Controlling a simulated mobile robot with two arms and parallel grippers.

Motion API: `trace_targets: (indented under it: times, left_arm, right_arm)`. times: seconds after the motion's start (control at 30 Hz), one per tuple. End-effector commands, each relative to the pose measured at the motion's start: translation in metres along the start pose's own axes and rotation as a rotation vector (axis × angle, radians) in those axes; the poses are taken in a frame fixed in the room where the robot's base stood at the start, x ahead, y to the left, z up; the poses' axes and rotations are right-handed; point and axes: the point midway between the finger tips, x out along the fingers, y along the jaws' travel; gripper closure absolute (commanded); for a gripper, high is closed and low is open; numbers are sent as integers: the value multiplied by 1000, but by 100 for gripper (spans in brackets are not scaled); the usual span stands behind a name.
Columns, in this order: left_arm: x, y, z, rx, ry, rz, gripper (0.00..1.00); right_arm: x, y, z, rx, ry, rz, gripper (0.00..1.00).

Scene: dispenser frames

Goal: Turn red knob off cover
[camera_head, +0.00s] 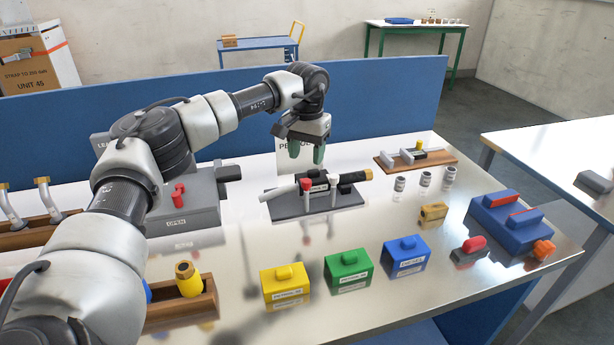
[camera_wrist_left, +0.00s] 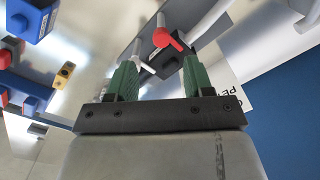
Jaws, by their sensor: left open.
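A small red knob (camera_head: 306,184) stands on a grey dispenser frame (camera_head: 290,210) at the middle of the table. A white tube with a black and brass end lies across that frame. My left gripper (camera_head: 306,152) hangs above and behind the frame, fingers down, open and empty. In the left wrist view a red knob (camera_wrist_left: 165,38) shows beyond the open green fingertips (camera_wrist_left: 160,66), apart from them. I cannot tell which part is the cover. Another red handle (camera_head: 178,194) is on a grey box marked OPEN at the left. My right gripper is not in view.
Yellow (camera_head: 285,291), green (camera_head: 348,274) and blue (camera_head: 405,261) boxes stand along the front. A larger blue unit (camera_head: 510,222) is at the right. A labelled white card (camera_head: 300,138) stands behind the gripper, before a blue partition (camera_head: 390,90). Bare table lies before the frame.

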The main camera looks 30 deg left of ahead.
Motion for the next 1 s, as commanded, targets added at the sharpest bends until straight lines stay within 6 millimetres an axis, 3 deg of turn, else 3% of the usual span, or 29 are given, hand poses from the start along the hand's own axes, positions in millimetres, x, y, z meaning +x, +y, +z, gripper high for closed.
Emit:
trace_targets:
  times: [0.2, 0.4, 0.8, 0.83, 1.0]
  left_arm:
    - [44, 0, 1, -2, -6, -1, 48]
    - [70, 0, 0, -1, -3, 1, 48]
    - [81, 1, 0, -1, -1, 2, 48]
    - [81, 1, 0, -1, -1, 2, 50]
    - [81, 1, 0, -1, -1, 2, 76]
  right_arm:
    - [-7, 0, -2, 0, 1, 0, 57]
    - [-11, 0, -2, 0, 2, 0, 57]
    - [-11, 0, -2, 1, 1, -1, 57]
    - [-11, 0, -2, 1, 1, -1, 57]
    - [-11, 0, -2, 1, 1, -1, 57]
